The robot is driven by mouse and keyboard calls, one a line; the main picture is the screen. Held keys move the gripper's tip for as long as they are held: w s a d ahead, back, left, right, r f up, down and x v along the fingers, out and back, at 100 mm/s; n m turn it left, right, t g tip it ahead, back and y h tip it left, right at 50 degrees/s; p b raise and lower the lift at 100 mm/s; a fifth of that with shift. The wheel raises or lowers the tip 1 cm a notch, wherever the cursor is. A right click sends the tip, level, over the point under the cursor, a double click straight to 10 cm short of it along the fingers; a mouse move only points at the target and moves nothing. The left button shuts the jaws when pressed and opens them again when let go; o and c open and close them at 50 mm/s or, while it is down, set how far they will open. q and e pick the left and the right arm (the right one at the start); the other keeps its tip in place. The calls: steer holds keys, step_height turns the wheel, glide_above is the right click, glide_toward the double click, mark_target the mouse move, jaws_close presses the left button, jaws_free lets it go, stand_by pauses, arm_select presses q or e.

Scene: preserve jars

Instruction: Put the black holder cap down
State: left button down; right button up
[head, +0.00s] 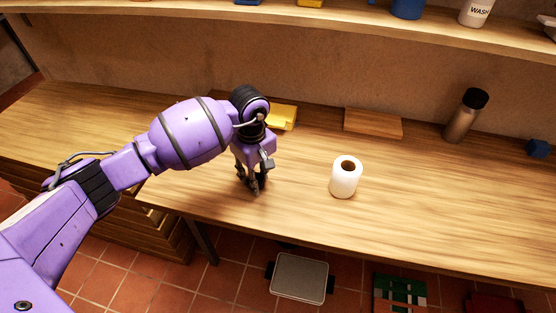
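My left gripper (254,188) points down at the wooden counter (430,215), left of a white paper roll (343,182). Its fingertips are close to the counter top or touching it; I cannot tell which. Dark parts show between and around the fingers, but I cannot make out whether one of them is a black holder cap or only the fingers. I cannot tell if the gripper is open or shut. The roll stands upright with a brown core hole on top. No black holder cap shows clearly elsewhere. My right gripper is not in view.
A yellow object (284,117) and a wooden board (373,123) lie at the back. A metal bottle with a black top (461,121) stands at the right, near a blue object (538,148). A shelf (370,29) runs above. The counter right of the roll is clear.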

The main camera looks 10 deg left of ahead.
arm_select(q)
steer(key=c, duration=1.3)
jaws_free()
steer(key=shift+f, duration=0.15)
step_height(320, 180, up, 12)
steer(key=shift+r, duration=0.25)
